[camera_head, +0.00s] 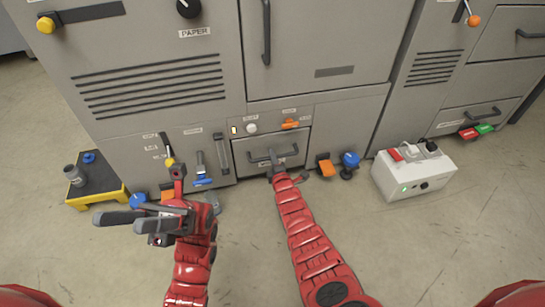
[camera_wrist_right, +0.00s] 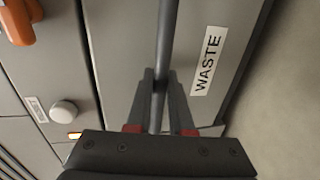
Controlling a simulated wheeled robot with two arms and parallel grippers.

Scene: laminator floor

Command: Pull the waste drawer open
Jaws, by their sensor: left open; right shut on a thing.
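The waste drawer (camera_head: 241,151) is a grey front low in the middle of the machine, with a dark bar handle (camera_head: 290,152) across it. In the right wrist view the drawer front (camera_wrist_right: 122,50) carries a "WASTE" label (camera_wrist_right: 207,61) beside the handle (camera_wrist_right: 168,40). My right gripper (camera_head: 274,165) is shut on the handle, with its two fingers (camera_wrist_right: 160,98) on either side of the bar. How far the drawer stands out from the machine is hard to tell. My left gripper (camera_head: 122,217) is open and empty, above the floor at the left.
A white knob (camera_head: 252,128) and an orange lever (camera_head: 290,124) sit above the drawer. An orange pedal (camera_head: 325,166) and a blue knob (camera_head: 349,160) are to its right. A white box (camera_head: 412,178) stands on the floor at right, a yellow-black stand (camera_head: 97,183) at left.

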